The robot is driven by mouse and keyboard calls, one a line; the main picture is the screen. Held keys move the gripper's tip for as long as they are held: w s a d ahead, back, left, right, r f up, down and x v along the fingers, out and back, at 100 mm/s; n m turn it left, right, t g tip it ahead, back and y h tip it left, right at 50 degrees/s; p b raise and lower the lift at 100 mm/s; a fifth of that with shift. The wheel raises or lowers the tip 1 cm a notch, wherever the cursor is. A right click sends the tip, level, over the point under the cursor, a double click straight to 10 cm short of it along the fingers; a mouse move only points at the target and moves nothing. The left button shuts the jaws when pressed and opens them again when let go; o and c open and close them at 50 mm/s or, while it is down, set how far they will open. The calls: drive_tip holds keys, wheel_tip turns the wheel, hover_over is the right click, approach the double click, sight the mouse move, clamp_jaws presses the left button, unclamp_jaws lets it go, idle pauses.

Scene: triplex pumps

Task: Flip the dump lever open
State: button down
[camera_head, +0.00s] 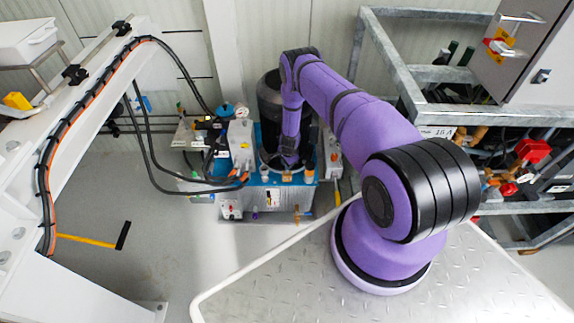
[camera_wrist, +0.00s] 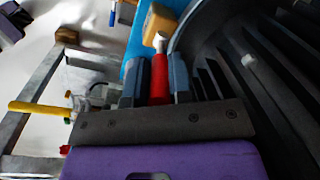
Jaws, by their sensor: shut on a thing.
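A red lever (camera_wrist: 159,78), which looks like the dump lever, stands between the two blue-grey fingers of my gripper (camera_wrist: 157,68) in the wrist view. The fingers are shut on it, one on each side. A pale metal tip and a yellow-orange block (camera_wrist: 160,22) show just beyond the lever. In the head view my gripper (camera_head: 288,160) is low over the blue top of the pump unit (camera_head: 272,179), in front of its dark motor (camera_head: 268,95). The lever cannot be made out there, as my arm and gripper cover that spot.
The dark finned motor housing (camera_wrist: 270,80) is close on the right in the wrist view. Black hoses (camera_head: 150,165) loop to the unit's left. A metal rack (camera_head: 480,75) with a grey cabinet (camera_head: 530,50) stands at the right. Grey floor (camera_head: 180,250) is open at the lower left.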

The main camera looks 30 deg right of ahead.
idle(0.4)
drive_tip(key=c, duration=1)
unclamp_jaws()
drive_tip(key=shift+w, duration=0.1)
drive_tip(key=shift+c, duration=0.2)
drive_tip(key=shift+r, duration=0.1)
drive_tip(key=r, duration=0.7)
drive_tip(key=s+r, duration=0.1)
drive_tip(key=r, duration=0.2)
drive_tip(key=shift+d+r, duration=0.15)
drive_tip(key=shift+r, duration=0.1)
